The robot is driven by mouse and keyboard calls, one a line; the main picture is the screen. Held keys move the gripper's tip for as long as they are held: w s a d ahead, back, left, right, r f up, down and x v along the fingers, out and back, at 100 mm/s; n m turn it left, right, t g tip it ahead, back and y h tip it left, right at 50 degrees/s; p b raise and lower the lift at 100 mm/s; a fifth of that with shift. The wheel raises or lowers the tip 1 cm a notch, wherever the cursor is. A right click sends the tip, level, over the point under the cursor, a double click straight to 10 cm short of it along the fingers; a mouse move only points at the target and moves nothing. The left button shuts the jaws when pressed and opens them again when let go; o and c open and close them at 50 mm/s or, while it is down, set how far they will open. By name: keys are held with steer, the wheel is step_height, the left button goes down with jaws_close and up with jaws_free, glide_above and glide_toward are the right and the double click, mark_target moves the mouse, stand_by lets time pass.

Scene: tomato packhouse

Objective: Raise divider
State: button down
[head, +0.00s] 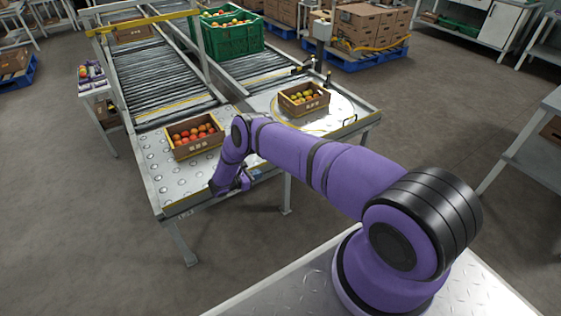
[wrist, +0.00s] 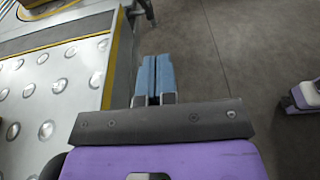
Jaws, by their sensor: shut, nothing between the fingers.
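I cannot tell for sure which part is the divider. A grey metal rail (head: 189,58) runs lengthwise between the two roller lanes, and a yellow bar (head: 135,24) crosses above the left lane on posts. My gripper (head: 246,181) is low by the table's front edge. In the wrist view its two blue fingers (wrist: 153,80) are together and empty, with bare floor beneath them, just right of the table's yellow-striped edge (wrist: 109,72).
On the ball-studded table (head: 160,183) stands a box of red tomatoes (head: 197,149). A box of yellowish tomatoes (head: 303,111) stands on the round plate to the right. A green crate (head: 234,42) sits on the right lane. Floor in front is clear.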

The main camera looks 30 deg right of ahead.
steer(key=d, duration=1.3)
steer(key=shift+w+r, duration=0.2)
steer(key=shift+w, duration=0.05)
steer(key=shift+d, duration=0.1)
